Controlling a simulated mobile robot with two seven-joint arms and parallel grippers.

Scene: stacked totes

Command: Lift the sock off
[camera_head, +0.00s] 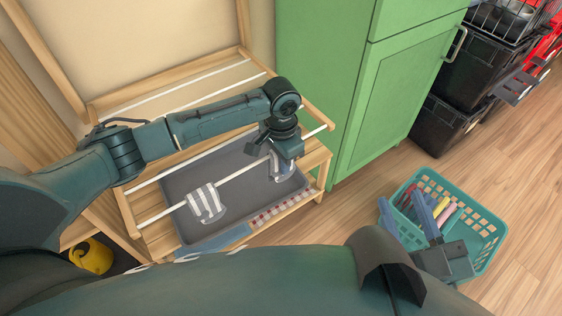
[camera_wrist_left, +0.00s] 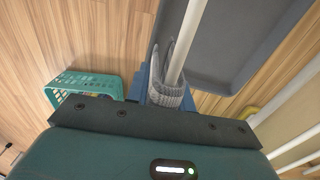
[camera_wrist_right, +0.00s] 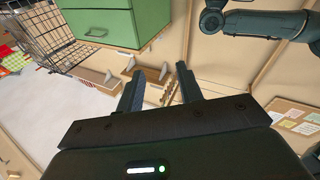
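A striped grey-and-white sock (camera_head: 282,168) hangs over a white rod (camera_head: 236,178) of the wooden drying rack, below my left gripper (camera_head: 281,157). In the left wrist view this sock (camera_wrist_left: 165,95) is folded over the rod (camera_wrist_left: 187,42), between the blue fingers. These stand apart on either side of it; whether they touch it is unclear. A second striped sock (camera_head: 206,204) hangs on the same rod, further left. My right gripper (camera_head: 408,217) is open and empty above the teal basket; its spread fingers also show in the right wrist view (camera_wrist_right: 160,88).
A grey tray (camera_head: 180,187) lies under the rod. The teal basket (camera_head: 486,222) on the wooden floor holds several coloured items. A green cabinet (camera_head: 350,130) stands right of the rack. Black bins (camera_head: 440,125) are beyond it. A yellow object (camera_head: 91,257) sits at lower left.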

